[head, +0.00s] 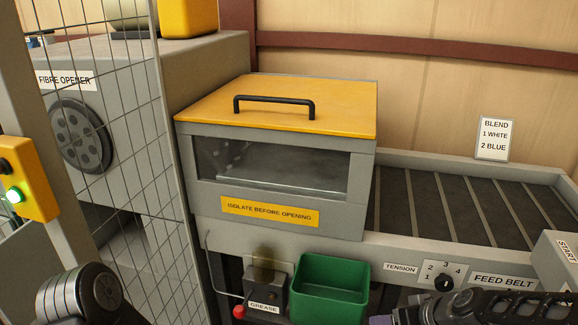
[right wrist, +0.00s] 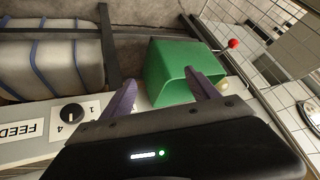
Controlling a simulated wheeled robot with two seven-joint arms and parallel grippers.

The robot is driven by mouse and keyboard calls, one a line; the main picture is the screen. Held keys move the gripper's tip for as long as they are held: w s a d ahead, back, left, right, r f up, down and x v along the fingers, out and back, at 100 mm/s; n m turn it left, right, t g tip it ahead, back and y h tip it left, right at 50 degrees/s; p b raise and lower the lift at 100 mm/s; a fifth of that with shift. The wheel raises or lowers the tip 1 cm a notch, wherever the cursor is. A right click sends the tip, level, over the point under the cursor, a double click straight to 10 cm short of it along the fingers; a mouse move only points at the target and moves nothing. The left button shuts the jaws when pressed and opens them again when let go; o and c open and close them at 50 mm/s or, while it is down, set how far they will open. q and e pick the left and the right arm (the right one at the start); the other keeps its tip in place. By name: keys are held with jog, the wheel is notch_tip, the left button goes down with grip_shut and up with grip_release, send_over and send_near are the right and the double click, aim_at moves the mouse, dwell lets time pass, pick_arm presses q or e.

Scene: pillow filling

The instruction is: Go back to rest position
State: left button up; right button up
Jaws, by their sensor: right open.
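My right gripper (right wrist: 163,90) is open, with its two purple fingers spread apart and nothing visible between them. In the right wrist view it points at the green bin (right wrist: 180,75), which shows just beyond the fingers. In the head view my right forearm comes in at the bottom right, in front of the feed belt panel, with a bit of purple at the bottom edge. Part of my left arm shows at the bottom left of the head view, but its gripper is out of frame.
The green bin (head: 330,284) hangs on the machine front, beside the grease box (head: 264,284) and a red knob (head: 239,312). The yellow-lidded hopper (head: 290,105) is closed. A wire fence (head: 130,140) stands left. A strapped bale (right wrist: 52,60) shows in the wrist view.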

jog(key=s+a+f+m+g, duration=0.1)
jog(key=s+a+f+m, duration=0.2)
jog(key=f, duration=0.5)
jog(key=s+a+f+m+g, duration=0.1)
jog(key=s+a+f+m, duration=0.3)
jog(key=f, duration=0.4)
jog(key=s+a+f+n+g, duration=0.1)
jog(key=s+a+f+g, duration=0.1)
jog(key=s+a+f, duration=0.2)
jog(key=s+a+f+n+g, duration=0.1)
jog(key=s+a+f, duration=0.4)
jog(key=s, duration=0.6)
jog(key=shift+a+f+n+g+y, duration=0.3)
jog(key=shift+f+n+g, duration=0.1)
jog(key=shift+n, duration=0.2)
jog(key=shift+r, duration=0.1)
jog(key=shift+c, duration=0.3)
